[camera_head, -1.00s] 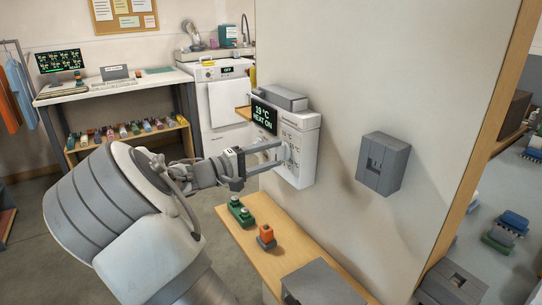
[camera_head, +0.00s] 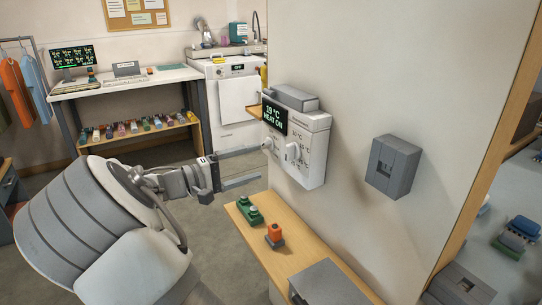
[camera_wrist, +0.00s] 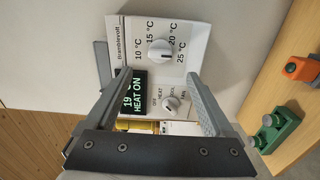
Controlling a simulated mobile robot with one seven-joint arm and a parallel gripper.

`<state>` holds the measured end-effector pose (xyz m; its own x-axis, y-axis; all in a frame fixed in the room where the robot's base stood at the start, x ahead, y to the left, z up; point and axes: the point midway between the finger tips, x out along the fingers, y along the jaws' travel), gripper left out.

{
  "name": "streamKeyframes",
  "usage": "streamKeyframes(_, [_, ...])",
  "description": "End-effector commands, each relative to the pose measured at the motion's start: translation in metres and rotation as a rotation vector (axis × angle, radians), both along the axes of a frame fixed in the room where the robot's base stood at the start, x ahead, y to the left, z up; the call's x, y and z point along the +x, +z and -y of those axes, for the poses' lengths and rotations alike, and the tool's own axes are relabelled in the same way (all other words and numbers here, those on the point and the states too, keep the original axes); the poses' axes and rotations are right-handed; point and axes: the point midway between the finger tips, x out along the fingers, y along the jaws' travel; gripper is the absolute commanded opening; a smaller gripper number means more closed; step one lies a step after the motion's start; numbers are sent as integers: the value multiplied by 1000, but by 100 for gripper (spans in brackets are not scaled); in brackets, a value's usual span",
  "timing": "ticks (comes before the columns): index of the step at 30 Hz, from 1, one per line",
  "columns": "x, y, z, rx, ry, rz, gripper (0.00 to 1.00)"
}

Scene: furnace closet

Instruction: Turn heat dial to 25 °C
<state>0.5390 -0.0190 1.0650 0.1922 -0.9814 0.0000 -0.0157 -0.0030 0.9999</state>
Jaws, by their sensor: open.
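The white wall-mounted heating unit (camera_head: 312,165) has a dark display (camera_head: 274,118) reading 19 °C HEAT ON. The heat dial (camera_head: 292,152) is a white round knob on its front. In the wrist view the heat dial (camera_wrist: 160,50) sits beside the marks 10, 15, 20 and 25 °C; its exact setting is too small to read. A smaller mode dial (camera_wrist: 171,102) marked OFF, HEAT, COOL and FAN is nearer my gripper. My gripper (camera_head: 261,163) is open and empty, left of the unit, its fingers pointing toward it and apart from the heat dial.
A grey box (camera_head: 291,97) sits on top of the unit. A grey wall box (camera_head: 393,166) is to the right. Below, a wooden shelf (camera_head: 290,250) holds green (camera_head: 249,212) and orange (camera_head: 275,235) blocks. Open floor lies left of it.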

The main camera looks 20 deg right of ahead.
Motion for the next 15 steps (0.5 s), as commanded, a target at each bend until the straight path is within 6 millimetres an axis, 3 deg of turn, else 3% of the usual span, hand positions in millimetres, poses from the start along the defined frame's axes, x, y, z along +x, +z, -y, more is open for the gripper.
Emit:
streamKeyframes(1, [-2,1,-15,0,6,0,88])
streamKeyframes(6, [-9,1,-51,1,3,0,88])
streamKeyframes(15, [-16,0,-84,0,0,0,88])
